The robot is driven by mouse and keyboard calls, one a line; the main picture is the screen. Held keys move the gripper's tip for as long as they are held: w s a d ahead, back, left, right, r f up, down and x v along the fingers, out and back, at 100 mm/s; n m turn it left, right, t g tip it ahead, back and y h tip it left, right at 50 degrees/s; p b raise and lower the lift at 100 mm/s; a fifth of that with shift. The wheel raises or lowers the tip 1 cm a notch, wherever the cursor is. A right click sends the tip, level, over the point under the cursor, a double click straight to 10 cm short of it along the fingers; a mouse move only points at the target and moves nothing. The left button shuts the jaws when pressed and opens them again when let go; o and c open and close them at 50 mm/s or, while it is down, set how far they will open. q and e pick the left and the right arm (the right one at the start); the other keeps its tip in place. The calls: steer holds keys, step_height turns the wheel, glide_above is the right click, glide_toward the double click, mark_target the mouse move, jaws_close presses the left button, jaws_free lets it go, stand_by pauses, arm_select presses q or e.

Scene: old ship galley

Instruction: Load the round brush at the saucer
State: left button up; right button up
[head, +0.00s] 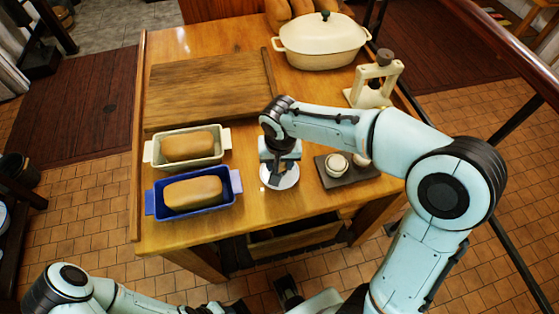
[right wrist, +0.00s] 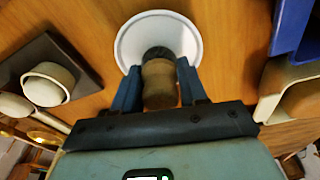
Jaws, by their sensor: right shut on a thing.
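The round brush (right wrist: 159,82) has a short wooden handle and dark bristles. My right gripper (right wrist: 158,88) is shut on its handle, with one blue finger on each side. The white saucer (right wrist: 125,40) lies on the table behind the brush in the right wrist view, and the bristles overlap its middle; I cannot tell whether they touch. In the head view my right gripper (head: 278,176) points down over the saucer (head: 280,185) and hides most of the brush. I cannot make out my left gripper; only part of the left arm shows at the bottom left.
A blue loaf pan (head: 152,200) and a cream loaf pan (head: 151,152) with loaves stand left of the saucer. A dark tray (head: 340,181) with small pale pots is at its right. A cutting board (head: 205,88), a cream casserole (head: 320,45) and a pale stand (head: 372,97) are farther back.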

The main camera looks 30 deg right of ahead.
arm_select(q)
steer(key=shift+s+f+b, duration=0.2)
steer(key=shift+f+b, duration=0.25)
steer(key=shift+f, duration=0.05)
arm_select(e)
steer(key=shift+f, duration=0.6)
stand_by(0.9)
arm_select(q)
steer(key=shift+r, duration=0.1)
arm_select(e)
steer(key=shift+r, duration=0.1)
steer(key=shift+r+p, duration=2.35)
steer(key=shift+r, duration=1.15)
arm_select(q)
steer(key=r, duration=0.1)
steer(key=w+r, duration=0.1)
steer(key=r, duration=0.1)
steer(key=w+r, duration=0.1)
steer(key=r, duration=0.1)
steer(key=shift+w, duration=0.15)
